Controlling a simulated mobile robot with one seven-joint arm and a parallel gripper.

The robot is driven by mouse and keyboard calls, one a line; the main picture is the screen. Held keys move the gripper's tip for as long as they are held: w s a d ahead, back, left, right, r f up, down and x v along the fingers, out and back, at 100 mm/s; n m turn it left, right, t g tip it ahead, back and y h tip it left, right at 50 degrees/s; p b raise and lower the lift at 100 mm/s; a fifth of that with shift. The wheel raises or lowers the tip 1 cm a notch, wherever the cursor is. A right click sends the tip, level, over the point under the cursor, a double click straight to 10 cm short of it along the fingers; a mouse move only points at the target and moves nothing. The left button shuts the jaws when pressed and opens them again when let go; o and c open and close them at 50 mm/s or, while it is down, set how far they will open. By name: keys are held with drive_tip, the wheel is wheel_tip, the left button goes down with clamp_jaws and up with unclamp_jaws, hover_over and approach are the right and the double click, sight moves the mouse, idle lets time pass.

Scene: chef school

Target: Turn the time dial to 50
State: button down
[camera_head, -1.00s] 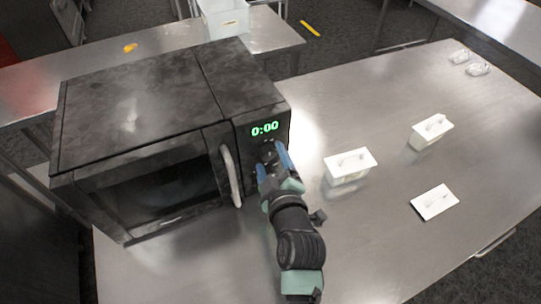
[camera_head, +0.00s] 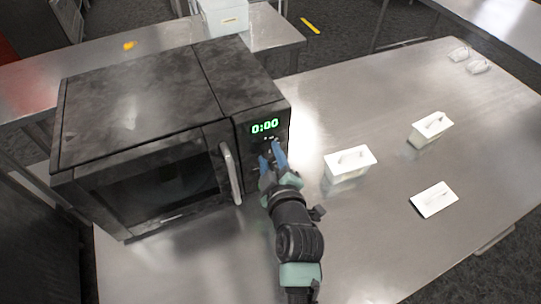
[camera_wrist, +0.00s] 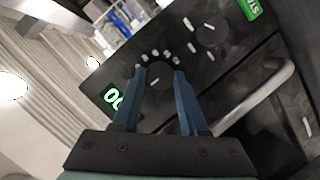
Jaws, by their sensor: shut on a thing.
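Below the display, my gripper (camera_head: 272,152) is at the control panel. In the wrist view, the blue fingers of my gripper (camera_wrist: 159,74) are on both sides of the black dial nearest the display (camera_wrist: 115,99), shut on it. This dial (camera_wrist: 160,77) has a white pointer mark and a ring of white marks around it. A second dial (camera_wrist: 211,33) is farther from the display, clear of the fingers. My fingers largely hide the held dial in the head view.
The microwave door handle (camera_head: 231,173) is close left of my gripper. A white lidded container (camera_head: 349,166) stands right of it, another container (camera_head: 431,129) farther right, and a white lid (camera_head: 434,200) lies nearer. A green button (camera_wrist: 251,8) shows beyond the second dial.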

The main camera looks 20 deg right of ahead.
drive_tip(key=shift+m, duration=0.3)
drive_tip(key=m+y+b, duration=0.2)
drive_tip(key=m, duration=0.1)
drive_tip(key=m+b, duration=0.1)
drive_tip(key=shift+d+g+y, duration=0.3)
drive_tip(key=shift+y, duration=0.1)
drive_tip(key=m+y+b, duration=0.1)
drive_tip(key=m, duration=0.2)
drive_tip(key=shift+d+y, duration=0.1)
drive_tip(key=shift+y, duration=0.3)
drive_tip(key=m+y+b, duration=0.1)
drive_tip(key=m+b, duration=0.1)
drive_tip(key=m, duration=0.1)
drive_tip(key=shift+d+f+y, duration=0.15)
drive_tip(key=shift+y, duration=0.25)
drive_tip(key=m+t+y+b, duration=0.1)
drive_tip(key=m, duration=0.2)
drive_tip(key=shift+f+b, duration=0.1)
drive_tip(key=shift+b, duration=0.2)
drive_tip(key=m+y+b, duration=0.1)
drive_tip(key=m, duration=0.2)
drive_tip(key=shift+f+t, duration=0.1)
drive_tip(key=shift+t, duration=0.3)
drive_tip(key=m+t+y+b, duration=0.1)
drive_tip(key=m, duration=0.3)
drive_tip(key=shift+f+b, duration=0.15)
drive_tip(key=shift+b, duration=0.2)
drive_tip(key=shift+m+t+b, duration=0.3)
drive_tip(key=shift+m+t, duration=0.4)
drive_tip(key=shift+m, duration=0.9)
